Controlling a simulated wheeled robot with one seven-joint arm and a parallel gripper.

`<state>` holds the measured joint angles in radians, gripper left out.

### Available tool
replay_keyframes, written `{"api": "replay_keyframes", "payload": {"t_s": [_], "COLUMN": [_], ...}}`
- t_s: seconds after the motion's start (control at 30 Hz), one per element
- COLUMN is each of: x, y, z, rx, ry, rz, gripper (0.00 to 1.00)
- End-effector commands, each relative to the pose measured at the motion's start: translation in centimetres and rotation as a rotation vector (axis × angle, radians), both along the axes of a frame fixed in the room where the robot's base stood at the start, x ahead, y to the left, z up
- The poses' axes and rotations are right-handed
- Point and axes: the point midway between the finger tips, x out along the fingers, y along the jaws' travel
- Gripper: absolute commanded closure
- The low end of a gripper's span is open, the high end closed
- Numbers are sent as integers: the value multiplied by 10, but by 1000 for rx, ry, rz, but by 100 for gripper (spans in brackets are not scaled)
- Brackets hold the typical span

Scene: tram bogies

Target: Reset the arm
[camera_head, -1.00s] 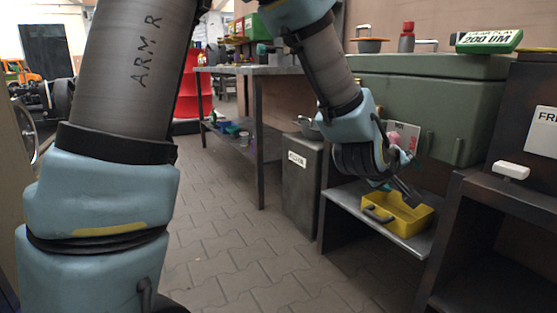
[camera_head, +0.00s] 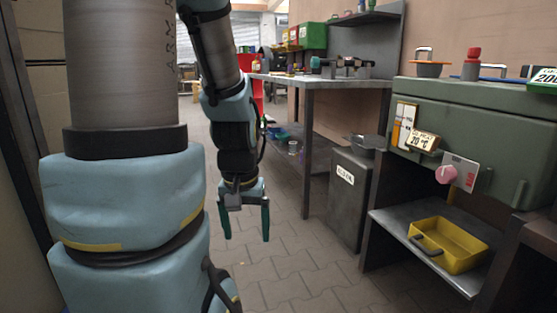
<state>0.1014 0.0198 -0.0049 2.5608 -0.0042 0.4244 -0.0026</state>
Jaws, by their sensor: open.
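My gripper (camera_head: 246,230) hangs in the middle of the view, pointing down over the paved floor. Its two teal fingers are spread apart, with nothing visible between them. My arm comes in from the top and left and covers much of the left side. The gripper is in front of the workbench and clear of the furniture to the right.
A yellow tray (camera_head: 458,236) with a dark handle sits on a metal shelf (camera_head: 391,216) below a green cabinet (camera_head: 480,118). A dark bin (camera_head: 347,212) stands beside it. A workbench (camera_head: 300,80) stands behind. The brick floor (camera_head: 290,274) is clear.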

Motion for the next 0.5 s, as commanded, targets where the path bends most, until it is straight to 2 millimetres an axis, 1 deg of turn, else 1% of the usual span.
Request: {"api": "replay_keyframes", "payload": {"t_s": [0.03,0.17,0.2,0.5], "x": [0,0,0,1], "y": [0,-1,-1,-1], "z": [26,66,79,172], "rx": [0,0,-1,-1], "ry": [0,-1,-1,-2], "rz": [0,0,0,0], "gripper": [12,12,12,12]}}
